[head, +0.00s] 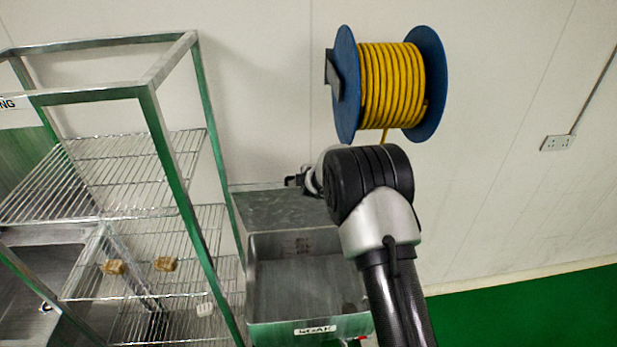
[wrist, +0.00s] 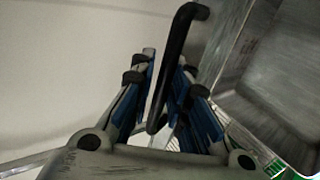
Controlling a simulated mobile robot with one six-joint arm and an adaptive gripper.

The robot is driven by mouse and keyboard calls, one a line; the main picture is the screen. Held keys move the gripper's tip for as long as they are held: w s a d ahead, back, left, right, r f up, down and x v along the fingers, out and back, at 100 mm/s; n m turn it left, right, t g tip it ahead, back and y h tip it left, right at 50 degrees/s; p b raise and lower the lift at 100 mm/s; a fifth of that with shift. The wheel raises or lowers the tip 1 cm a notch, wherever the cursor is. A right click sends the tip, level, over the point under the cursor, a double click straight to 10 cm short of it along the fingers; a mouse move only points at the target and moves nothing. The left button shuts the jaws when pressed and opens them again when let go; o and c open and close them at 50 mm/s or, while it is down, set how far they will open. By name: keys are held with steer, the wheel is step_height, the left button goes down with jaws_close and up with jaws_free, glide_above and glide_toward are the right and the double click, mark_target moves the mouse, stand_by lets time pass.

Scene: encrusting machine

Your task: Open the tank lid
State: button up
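The steel tank (head: 300,330) marked SOAK stands below my arm in the head view, and its inside shows from above. A flat grey steel panel (head: 285,209), which looks like its lid, is raised at the back of the opening. My gripper (head: 296,182) is at the panel's upper edge, partly hidden by my wrist. In the wrist view a black bar handle (wrist: 179,40) runs between the blue-padded fingers of my gripper (wrist: 167,75). The fingertips close in on both sides of the handle. The steel of the lid (wrist: 225,40) is right of it.
A green and steel rack (head: 150,100) with wire shelves stands close left of the tank, with small brown pieces (head: 165,264) on a lower level. A yellow cable reel (head: 390,85) hangs on the wall above my arm. Green floor (head: 530,315) is clear at right.

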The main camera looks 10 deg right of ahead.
steer(key=shift+o, duration=1.4)
steer(key=shift+s+r, duration=0.3)
steer(key=s, duration=1.2)
steer(key=shift+s, duration=0.25)
